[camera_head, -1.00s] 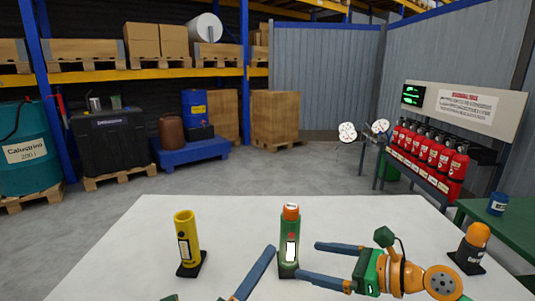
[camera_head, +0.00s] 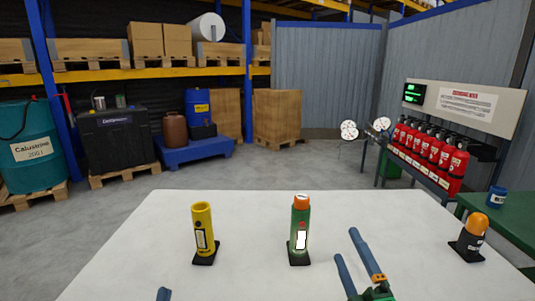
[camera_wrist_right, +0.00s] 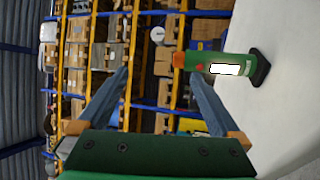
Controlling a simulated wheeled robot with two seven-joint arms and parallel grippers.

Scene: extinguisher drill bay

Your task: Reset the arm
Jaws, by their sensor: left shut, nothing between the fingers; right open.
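A green cylinder (camera_head: 300,228) with an orange cap stands upright on a black base in the middle of the white table (camera_head: 250,275). A yellow cylinder (camera_head: 202,232) stands on a black base to its left. My right gripper (camera_head: 346,243) is open and empty, to the right of the green cylinder and apart from it. The right wrist view shows its two blue fingers (camera_wrist_right: 160,75) spread, with the green cylinder (camera_wrist_right: 222,67) outside them, to the right. Only a fingertip of my left gripper (camera_head: 163,294) shows at the bottom edge; it is shut and empty.
A dark canister with an orange top (camera_head: 471,237) stands on a black base at the table's right. A green side table (camera_head: 515,225) holds a blue can (camera_head: 496,198). Red extinguishers (camera_head: 430,145) stand in a rack behind. The table's middle is mostly clear.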

